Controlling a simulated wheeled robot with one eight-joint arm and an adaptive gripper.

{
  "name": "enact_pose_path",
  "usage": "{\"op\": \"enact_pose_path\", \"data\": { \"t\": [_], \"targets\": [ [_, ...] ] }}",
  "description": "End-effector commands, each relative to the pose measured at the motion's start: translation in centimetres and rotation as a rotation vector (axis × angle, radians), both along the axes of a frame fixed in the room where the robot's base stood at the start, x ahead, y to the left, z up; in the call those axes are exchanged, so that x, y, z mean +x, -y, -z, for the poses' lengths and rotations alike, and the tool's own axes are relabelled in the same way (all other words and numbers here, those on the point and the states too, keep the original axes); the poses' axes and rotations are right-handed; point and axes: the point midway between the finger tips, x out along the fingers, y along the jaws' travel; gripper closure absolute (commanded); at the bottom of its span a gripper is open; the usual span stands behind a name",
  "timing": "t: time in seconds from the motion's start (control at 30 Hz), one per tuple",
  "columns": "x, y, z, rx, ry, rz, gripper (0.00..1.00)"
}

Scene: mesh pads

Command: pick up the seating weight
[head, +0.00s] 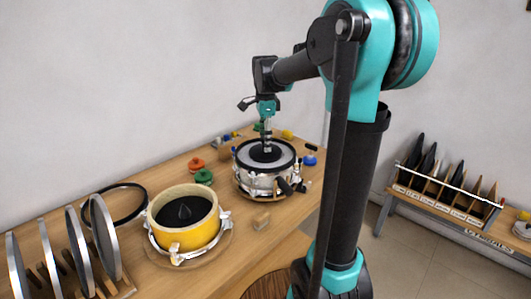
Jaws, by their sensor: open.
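The seating weight (266,154) appears to be the black disc with an upright silver stem, resting on the head of a silver drum (262,182). My gripper (267,122) points down directly above the disc, at the stem. It is open. At this size I cannot tell whether the fingers are around the stem or just above it, or whether they touch it.
A yellow drum (176,233) with a dark inside and a black cone-shaped piece (184,211) stands left of the silver drum. A black hoop (118,204) and racked discs (75,245) are further left.

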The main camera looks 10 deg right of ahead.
Motion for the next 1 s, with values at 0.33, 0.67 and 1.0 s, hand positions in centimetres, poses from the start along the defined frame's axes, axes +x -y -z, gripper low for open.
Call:
{"op": "enact_pose_path", "data": {
  "t": [0.33,0.67,1.0],
  "targets": [
    [-0.02,0.00,0.22,0.000,0.000,0.000,0.54],
    [-0.02,0.00,0.20,0.000,0.000,0.000,0.95],
    [-0.06,0.00,0.08,0.000,0.000,0.000,1.00]
  ]
}}
